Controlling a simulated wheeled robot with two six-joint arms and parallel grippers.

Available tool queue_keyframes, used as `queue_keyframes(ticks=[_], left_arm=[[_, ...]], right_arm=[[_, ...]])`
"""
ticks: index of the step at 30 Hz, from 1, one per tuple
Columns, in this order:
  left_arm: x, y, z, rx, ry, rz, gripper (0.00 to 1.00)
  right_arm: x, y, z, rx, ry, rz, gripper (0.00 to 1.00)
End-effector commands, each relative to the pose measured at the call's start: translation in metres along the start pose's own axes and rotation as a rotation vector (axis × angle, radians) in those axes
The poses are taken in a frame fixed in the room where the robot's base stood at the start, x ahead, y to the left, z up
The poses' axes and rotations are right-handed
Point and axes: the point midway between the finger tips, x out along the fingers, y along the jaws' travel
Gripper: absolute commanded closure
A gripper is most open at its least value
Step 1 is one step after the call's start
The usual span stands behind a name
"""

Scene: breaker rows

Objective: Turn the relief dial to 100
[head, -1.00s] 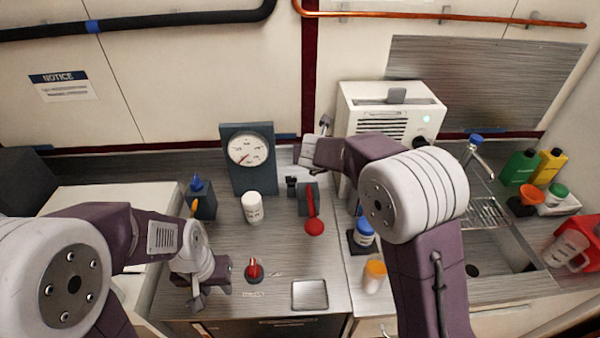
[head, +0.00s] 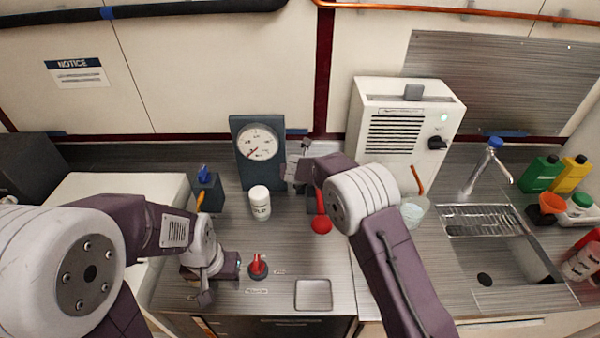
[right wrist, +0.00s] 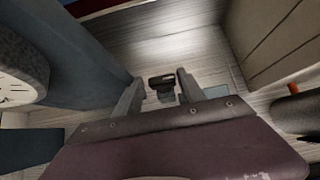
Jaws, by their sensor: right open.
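A red knob (head: 257,267) stands on the counter with small printed labels beside and in front of it; I cannot read them. The round white gauge (head: 257,142) sits on a dark upright block behind it, its red needle pointing to lower left. My left gripper (head: 222,280) is just left of the red knob, apart from it; its jaw opening is unclear. My right gripper (head: 297,163) is open beside the gauge block. In the right wrist view, a small black fitting (right wrist: 162,84) shows between and beyond its open fingers (right wrist: 160,92). I see nothing held.
A red ball-ended lever (head: 320,215) stands below my right gripper. A white bottle (head: 260,203) is in front of the gauge. A white box (head: 402,125) with a black knob, a cup (head: 412,212) and a sink (head: 500,262) are to the right. A square plate (head: 313,294) lies near the front edge.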

Motion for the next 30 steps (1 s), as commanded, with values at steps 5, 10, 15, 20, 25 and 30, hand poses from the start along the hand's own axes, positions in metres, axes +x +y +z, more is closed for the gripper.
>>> queue_keyframes(ticks=[5, 10, 15, 20, 25, 30], left_arm=[[-0.001, 0.000, 0.000, 0.000, 0.000, 0.000, 0.64], [-0.001, 0.000, 0.000, 0.000, 0.000, 0.000, 0.64], [-0.001, 0.000, 0.000, 0.000, 0.000, 0.000, 0.64], [-0.003, 0.000, 0.000, 0.000, 0.000, 0.000, 0.64], [-0.009, 0.000, -0.001, 0.000, 0.000, 0.000, 0.64], [-0.025, 0.001, -0.003, 0.000, 0.000, 0.000, 0.64]], right_arm=[[0.005, 0.000, 0.000, 0.000, 0.000, 0.000, 0.53], [0.005, -0.001, 0.000, 0.000, 0.000, -0.001, 0.64], [0.005, 0.000, 0.000, 0.000, 0.000, 0.000, 1.00], [0.004, -0.001, 0.001, -0.008, 0.000, 0.006, 1.00], [0.004, -0.003, 0.003, -0.049, 0.000, 0.046, 1.00], [0.002, -0.005, 0.004, -0.130, 0.001, 0.127, 1.00]])
